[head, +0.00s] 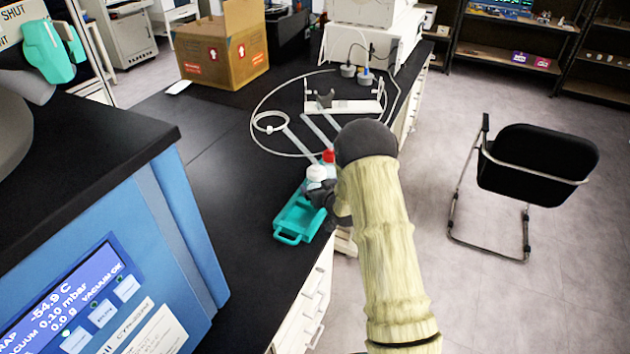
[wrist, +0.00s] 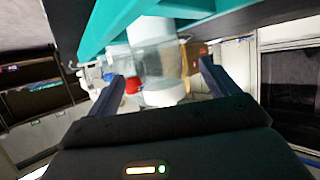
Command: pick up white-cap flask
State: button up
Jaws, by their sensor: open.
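The white-cap flask (head: 316,174) stands in a teal tray (head: 297,219) on the black bench, beside a red-cap flask (head: 328,156). My gripper (head: 322,193) is at the tray, close against the right side of the white-cap flask; my arm hides part of the tray. The wrist view appears upside down. There the clear white-cap flask (wrist: 164,94) shows between the two open fingers of my gripper (wrist: 161,72), with gaps on both sides. The red cap (wrist: 132,85) shows just left of it, near the left finger. The teal tray (wrist: 195,7) is at the top.
A blue freeze dryer (head: 150,250) with a lit screen stands at the left. A stand with a looped tube (head: 345,106) lies behind the flasks. A cardboard box (head: 222,50) is further back. A black chair (head: 535,160) is on the floor at right. Bench left of the tray is clear.

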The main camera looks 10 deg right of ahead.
jog(key=shift+w, duration=0.1)
jog(key=shift+p+x, duration=0.8)
jog(key=shift+x, duration=1.75)
jog(key=shift+c, duration=0.5)
jog(key=c, duration=1.4)
notch_tip(320, 180, up, 10)
jog(key=shift+r+b, duration=0.1)
jog(key=shift+b, duration=0.7)
